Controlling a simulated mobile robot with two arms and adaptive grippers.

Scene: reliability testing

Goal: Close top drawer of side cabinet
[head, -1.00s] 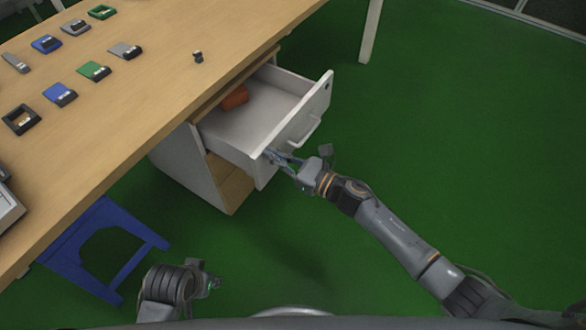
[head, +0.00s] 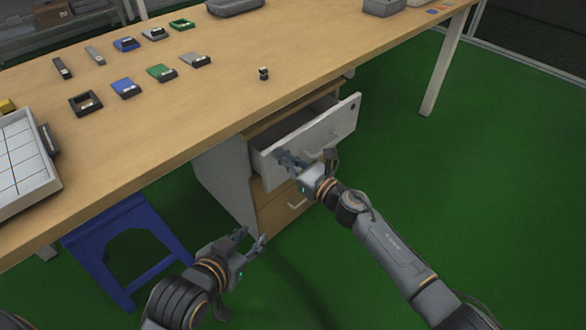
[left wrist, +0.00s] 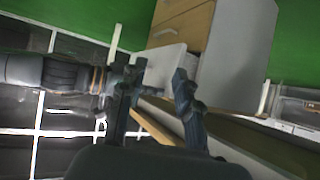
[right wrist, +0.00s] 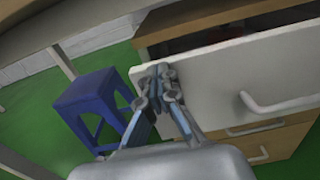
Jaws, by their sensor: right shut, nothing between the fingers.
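The side cabinet (head: 226,185) stands under the wooden table. Its white top drawer (head: 322,139) is partly open, with a gap between its front and the cabinet. A bar handle (right wrist: 280,103) is on the drawer front. My right gripper (head: 283,158) is shut and empty, its tips at the left part of the drawer front, left of the handle. In the right wrist view its tips (right wrist: 158,72) appear to touch the panel. My left gripper (head: 254,239) is open and empty, low in front of the cabinet; its fingers stand apart in the left wrist view (left wrist: 158,78).
A blue stool (head: 128,240) stands left of the cabinet. The table (head: 200,110) overhangs the cabinet and carries several small items and a white tray (head: 22,165). A table leg (head: 445,75) is at the right. Green floor right of the drawer is clear.

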